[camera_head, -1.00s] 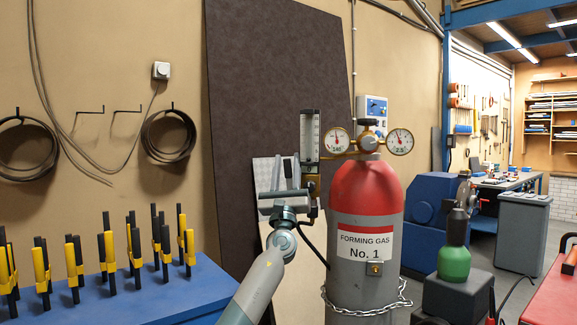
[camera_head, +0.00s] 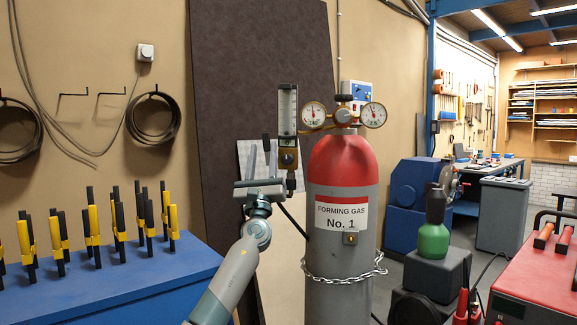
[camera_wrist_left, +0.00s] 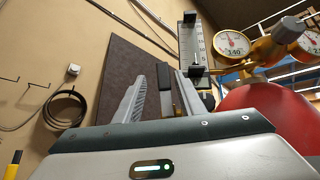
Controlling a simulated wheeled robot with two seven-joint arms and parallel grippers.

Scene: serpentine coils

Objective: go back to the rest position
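My left gripper (camera_head: 263,160) points up and away, left of the red-topped grey gas cylinder (camera_head: 338,250). In the left wrist view its two fingers (camera_wrist_left: 160,100) are apart. A dark, partly tan upright piece shows in the gap; I cannot tell what it belongs to, and a gap shows beside the left finger. The flow meter (camera_head: 287,110) stands just above and to the right of the fingers, with a brass block (camera_head: 289,160) under it. Two round gauges, left (camera_head: 313,113) and right (camera_head: 374,115), sit on top of the cylinder. My right gripper is not in view.
A chain (camera_head: 345,279) circles the cylinder. A blue bench (camera_head: 165,280) with several yellow-black clips stands at left. A dark panel (camera_head: 262,60) leans on the wall behind. A green bottle (camera_head: 433,240) and a red cart (camera_head: 545,270) stand at right.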

